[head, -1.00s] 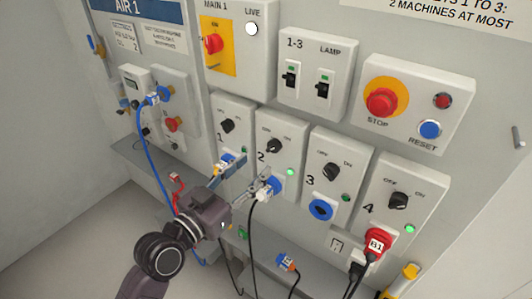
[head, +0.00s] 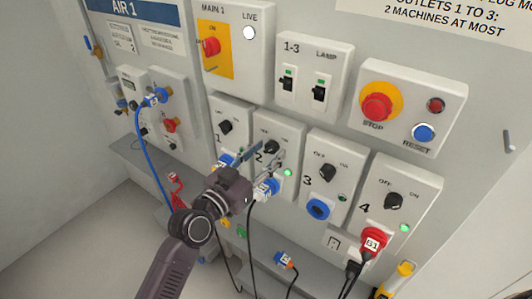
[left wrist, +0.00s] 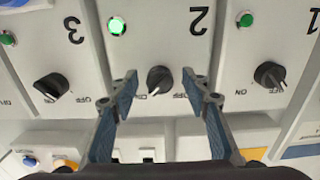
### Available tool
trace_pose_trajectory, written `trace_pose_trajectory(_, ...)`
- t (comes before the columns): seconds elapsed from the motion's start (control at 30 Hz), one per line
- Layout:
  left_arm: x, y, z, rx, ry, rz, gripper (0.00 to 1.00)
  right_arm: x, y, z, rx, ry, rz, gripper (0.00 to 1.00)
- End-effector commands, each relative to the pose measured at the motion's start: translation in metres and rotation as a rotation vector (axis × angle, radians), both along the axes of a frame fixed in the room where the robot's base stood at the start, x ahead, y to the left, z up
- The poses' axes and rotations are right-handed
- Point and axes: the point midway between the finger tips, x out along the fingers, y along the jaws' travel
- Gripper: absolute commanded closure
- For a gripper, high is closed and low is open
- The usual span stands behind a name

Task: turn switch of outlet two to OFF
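Outlet two (head: 290,145) is a pale panel with a black rotary switch (head: 271,146), a lit green lamp (head: 289,172) and a blue plug (head: 266,188) in its socket. My left gripper (head: 265,158) is in front of this panel, just below the switch, with its fingers apart. In the left wrist view, turned upside down, the switch (left wrist: 160,78) lies between the open fingertips (left wrist: 160,80). Its pointer seems to lean to the ON side. The lamp (left wrist: 116,26) glows green. I cannot tell whether the fingers touch the switch. My right gripper is not in view.
Outlet one (head: 231,112), outlet three (head: 344,160) and outlet four (head: 424,190) stand close beside it with similar switches. A stop button (head: 377,107) and a reset button (head: 423,133) are up right. Cables hang below the outlets.

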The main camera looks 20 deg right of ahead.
Motion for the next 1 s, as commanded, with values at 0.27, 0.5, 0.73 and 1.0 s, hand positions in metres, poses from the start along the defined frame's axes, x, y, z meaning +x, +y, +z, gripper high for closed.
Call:
trace_pose_trajectory(0.27, -0.0002, 0.0001, 0.0001, 0.000, 0.000, 0.000, 0.88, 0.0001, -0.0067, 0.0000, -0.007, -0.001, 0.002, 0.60)
trace_pose_trajectory(0.5, -0.0002, 0.0002, 0.0000, -0.002, 0.003, 0.000, 0.99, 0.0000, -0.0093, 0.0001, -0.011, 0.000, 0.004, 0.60)
trace_pose_trajectory(0.73, -0.0003, 0.0001, 0.0001, -0.039, 0.050, 0.000, 0.99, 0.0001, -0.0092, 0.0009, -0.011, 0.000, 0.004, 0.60)
trace_pose_trajectory(1.0, -0.0008, -0.0003, 0.0004, -0.157, 0.201, 0.000, 0.99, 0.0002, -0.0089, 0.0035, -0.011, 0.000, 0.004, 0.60)
